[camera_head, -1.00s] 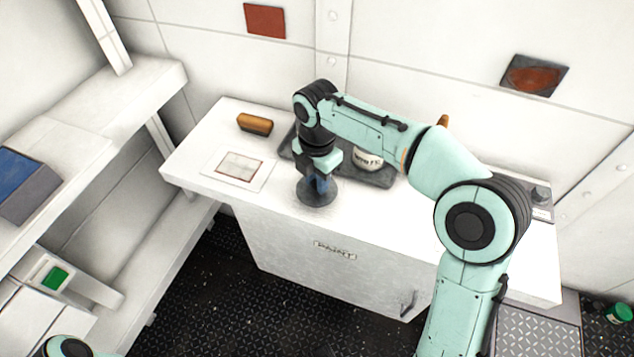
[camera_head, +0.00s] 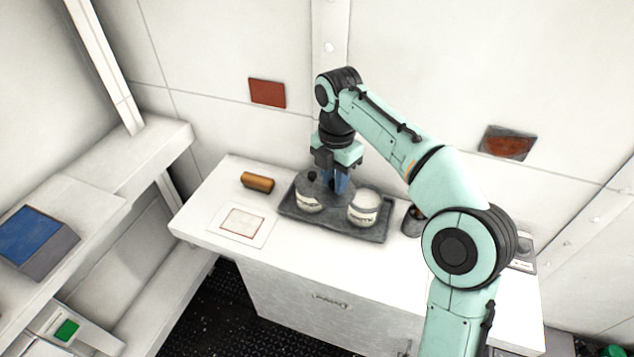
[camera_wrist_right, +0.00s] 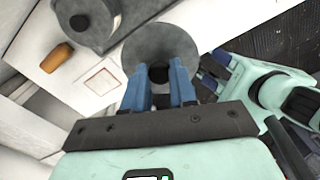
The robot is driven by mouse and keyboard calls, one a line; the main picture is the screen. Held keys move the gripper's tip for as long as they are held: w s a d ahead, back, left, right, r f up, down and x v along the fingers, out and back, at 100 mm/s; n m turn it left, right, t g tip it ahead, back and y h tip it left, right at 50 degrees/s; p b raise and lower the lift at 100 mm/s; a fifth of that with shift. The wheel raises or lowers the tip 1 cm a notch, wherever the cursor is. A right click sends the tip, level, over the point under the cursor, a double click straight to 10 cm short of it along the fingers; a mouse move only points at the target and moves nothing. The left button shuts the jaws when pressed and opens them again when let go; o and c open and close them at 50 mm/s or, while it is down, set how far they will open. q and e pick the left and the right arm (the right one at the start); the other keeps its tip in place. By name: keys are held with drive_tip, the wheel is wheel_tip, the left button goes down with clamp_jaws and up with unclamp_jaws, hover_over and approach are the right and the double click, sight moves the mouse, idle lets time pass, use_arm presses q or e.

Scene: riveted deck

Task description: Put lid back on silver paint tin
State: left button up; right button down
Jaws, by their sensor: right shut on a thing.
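My right gripper (camera_head: 341,188) points down over the tray, with its blue fingers shut on the knob of a grey round lid (camera_wrist_right: 178,45). The fingers partly hide this lid in the head view. I cannot read the labels to tell which tin is silver.
Both tins stand on a dark tray (camera_head: 330,226) on a white counter (camera_head: 225,185). A brown block (camera_head: 257,182) and a framed card (camera_head: 243,221) lie to its left. A dark cup (camera_head: 411,222) stands right of the tray.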

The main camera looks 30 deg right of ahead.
use_arm(q)
drive_tip(key=w+r+p, duration=0.3)
drive_tip(key=w+r, duration=0.3)
use_arm(e)
drive_tip(key=w+d+f, duration=0.2)
drive_tip(key=d, duration=0.9)
drive_tip(key=f+b, duration=0.1)
drive_tip(key=f, duration=0.1)
drive_tip(key=f+b, duration=0.1)
drive_tip(key=f, duration=0.2)
drive_tip(key=shift+s+d, duration=0.2)
drive_tip(key=shift+f+b, duration=0.35)
drive_tip(key=shift+f, duration=0.2)
drive_tip(key=shift+w+f, duration=0.1)
drive_tip(key=shift+f, duration=0.2)
use_arm(q)
drive_tip(key=s+f, duration=0.4)
drive_tip(key=shift+s+f, duration=0.2)
drive_tip(key=shift+s, duration=0.1)
drive_tip(key=shift+w+r, duration=0.35)
drive_tip(key=shift+r, duration=0.05)
use_arm(e)
drive_tip(key=shift+r, duration=0.1)
use_arm(q)
drive_tip(key=shift+w+r+p, duration=0.1)
drive_tip(key=shift+w+p, duration=0.05)
drive_tip(key=shift+p, duration=0.2)
use_arm(e)
drive_tip(key=shift+f, duration=0.25)
